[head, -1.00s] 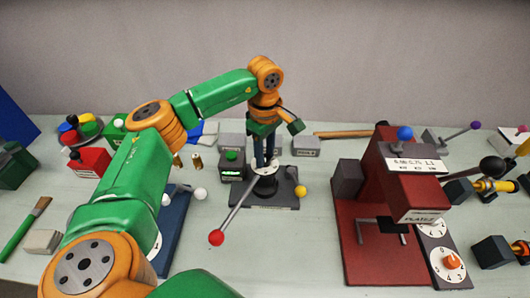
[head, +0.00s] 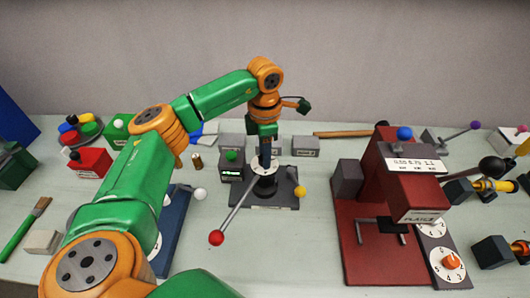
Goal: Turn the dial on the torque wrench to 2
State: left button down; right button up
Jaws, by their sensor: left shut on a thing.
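A dark grey base plate (head: 248,198) stands at the middle of the table and carries a round white dial disc (head: 254,166) with a black knob (head: 265,185) at its centre. A long grey lever with a red ball (head: 216,237) runs from it toward the front left, and a yellow ball (head: 300,191) sits at its right. I take this to be the torque wrench. My left gripper (head: 265,165) points straight down over the dial and is shut on the knob's upper part. The fingers hide part of the disc, and its numbers are too small to read. My right gripper is out of view.
A red press-like machine (head: 357,240) with a blue ball stands to the right, beside a panel with an orange knob (head: 452,262). A blue plate (head: 172,225) lies at left.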

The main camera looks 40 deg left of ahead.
pick_arm(q)
jog(key=n, duration=1.3)
jog(key=shift+n+p, duration=0.3)
dwell(0.3)
jog(key=c, duration=0.5)
grip_release()
jog(key=shift+r, duration=0.15)
notch_tip(320, 180, up, 6)
jog(key=shift+r+b, duration=0.1)
jog(key=shift+b, duration=0.6)
jog(key=shift+r, duration=0.4)
